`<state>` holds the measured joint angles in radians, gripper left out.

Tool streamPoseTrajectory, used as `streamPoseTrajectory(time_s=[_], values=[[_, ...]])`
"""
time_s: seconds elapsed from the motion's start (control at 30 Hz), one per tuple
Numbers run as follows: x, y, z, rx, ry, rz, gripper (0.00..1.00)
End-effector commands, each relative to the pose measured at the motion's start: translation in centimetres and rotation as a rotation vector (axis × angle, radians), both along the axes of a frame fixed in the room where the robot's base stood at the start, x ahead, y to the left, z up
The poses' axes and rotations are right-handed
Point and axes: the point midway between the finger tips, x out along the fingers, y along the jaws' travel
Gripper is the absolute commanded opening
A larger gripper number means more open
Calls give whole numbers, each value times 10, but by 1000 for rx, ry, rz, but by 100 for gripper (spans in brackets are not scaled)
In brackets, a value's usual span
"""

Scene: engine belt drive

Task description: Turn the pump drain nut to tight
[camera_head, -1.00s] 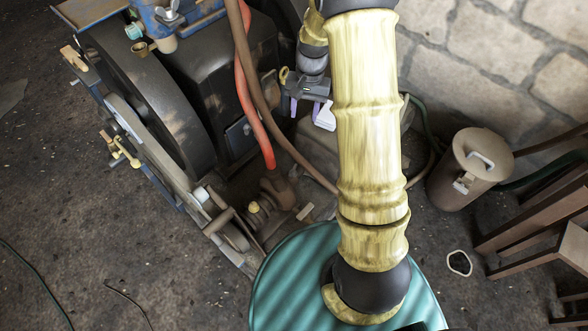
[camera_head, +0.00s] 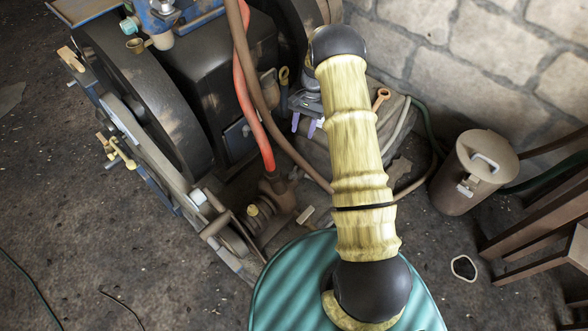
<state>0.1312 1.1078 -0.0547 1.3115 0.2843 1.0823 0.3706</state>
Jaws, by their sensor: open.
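My gripper (camera_head: 304,125) shows just left of my yellow arm, with two purple fingers pointing down, apart from each other and with nothing seen between them. It is above the floor area beside the dark engine block. A small brass-coloured round fitting (camera_head: 252,210) sits low by the brown pipe foot, below and left of my gripper. I cannot tell whether it is the pump drain nut. My arm hides part of the area to the right of the fingers.
A red hose (camera_head: 254,120) and a brown hose (camera_head: 275,143) run down left of my gripper. The large flywheel (camera_head: 140,100) and belt drive are left. An orange ring-ended tool (camera_head: 380,98) lies near the stone wall (camera_head: 440,60). A lidded can (camera_head: 470,178) and wooden furniture (camera_head: 530,235) are right.

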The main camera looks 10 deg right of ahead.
Motion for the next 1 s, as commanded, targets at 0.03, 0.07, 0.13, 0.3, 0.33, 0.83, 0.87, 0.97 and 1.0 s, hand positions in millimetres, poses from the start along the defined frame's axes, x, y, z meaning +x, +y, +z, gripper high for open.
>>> streamPoseTrajectory(time_s=[0.03, 0.07, 0.13, 0.3, 0.33, 0.83, 0.87, 0.97, 1.0], values=[[-1, 1, -2, 1, 1, 0, 43], [-1, 1, -3, 1, 1, 1, 43], [-2, 2, -8, 1, 1, 1, 43], [-10, 8, -30, 1, 2, 1, 43], [-11, 10, -35, 2, 3, 1, 43], [-37, 32, -117, 2, 3, 1, 43], [-38, 33, -122, 2, 3, 1, 43], [-43, 37, -138, 0, 2, 3, 43], [-45, 39, -143, 1, 1, 2, 43]])
